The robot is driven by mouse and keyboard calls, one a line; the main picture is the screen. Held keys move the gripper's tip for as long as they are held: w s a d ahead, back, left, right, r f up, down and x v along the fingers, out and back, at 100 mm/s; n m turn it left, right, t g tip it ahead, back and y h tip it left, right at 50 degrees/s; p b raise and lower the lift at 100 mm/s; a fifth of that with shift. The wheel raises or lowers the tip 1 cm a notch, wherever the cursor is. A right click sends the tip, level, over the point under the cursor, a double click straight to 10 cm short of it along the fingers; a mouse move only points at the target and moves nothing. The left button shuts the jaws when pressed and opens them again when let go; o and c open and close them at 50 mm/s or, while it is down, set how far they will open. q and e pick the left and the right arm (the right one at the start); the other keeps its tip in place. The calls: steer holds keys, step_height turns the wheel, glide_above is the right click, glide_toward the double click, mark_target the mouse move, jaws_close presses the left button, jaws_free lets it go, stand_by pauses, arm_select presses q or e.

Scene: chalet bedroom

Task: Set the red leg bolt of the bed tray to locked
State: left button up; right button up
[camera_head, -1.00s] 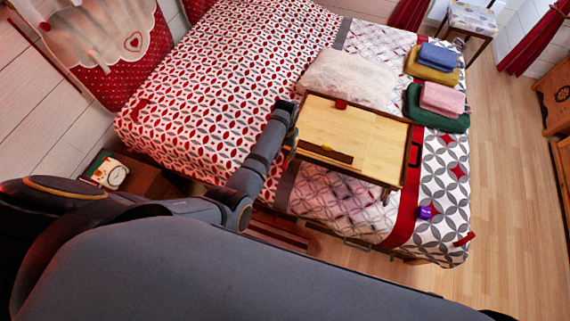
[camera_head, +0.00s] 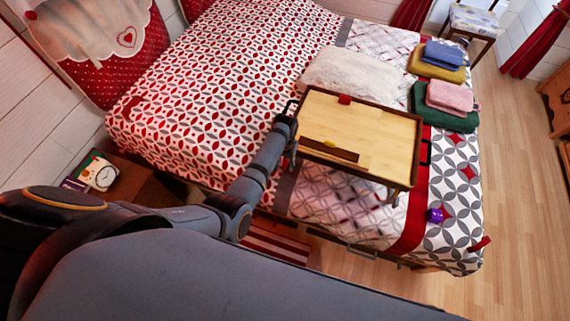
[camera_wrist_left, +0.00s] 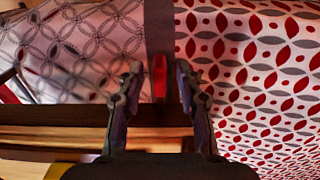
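The wooden bed tray (camera_head: 385,130) stands on its legs on the bed, with a dark rim and a dark strip on its top. My left gripper (camera_head: 291,108) is at the tray's left side in the head view. In the left wrist view the left gripper (camera_wrist_left: 158,76) is open, its two fingers apart. A small red piece (camera_wrist_left: 159,88), likely the red leg bolt, shows between the fingers. I cannot tell whether a finger touches it or whether it is locked. The bolt is not clear in the head view. My right gripper is not in view.
The bed (camera_head: 215,85) has a patterned cover. A white pillow (camera_head: 347,75) and folded towels (camera_head: 445,110) lie behind and right of the tray. Floor at the right is clear.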

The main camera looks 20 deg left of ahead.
arm_select(q)
steer(key=c, duration=0.7)
jaws_close()
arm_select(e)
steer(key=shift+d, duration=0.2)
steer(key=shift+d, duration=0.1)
arm_select(q)
steer(key=w+b, duration=0.1)
steer(key=w, duration=0.1)
steer(key=w+b, duration=0.1)
steer(key=b, duration=0.1)
steer(key=shift+w+d+f, duration=0.1)
steer(key=shift+w+f, duration=0.1)
steer(key=shift+w, duration=0.2)
steer(key=shift+w+r, duration=0.15)
steer(key=shift+r, duration=0.1)
steer(key=o, duration=0.7)
jaws_free()
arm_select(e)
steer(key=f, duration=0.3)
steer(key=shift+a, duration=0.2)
arm_select(q)
steer(key=shift+o, duration=0.2)
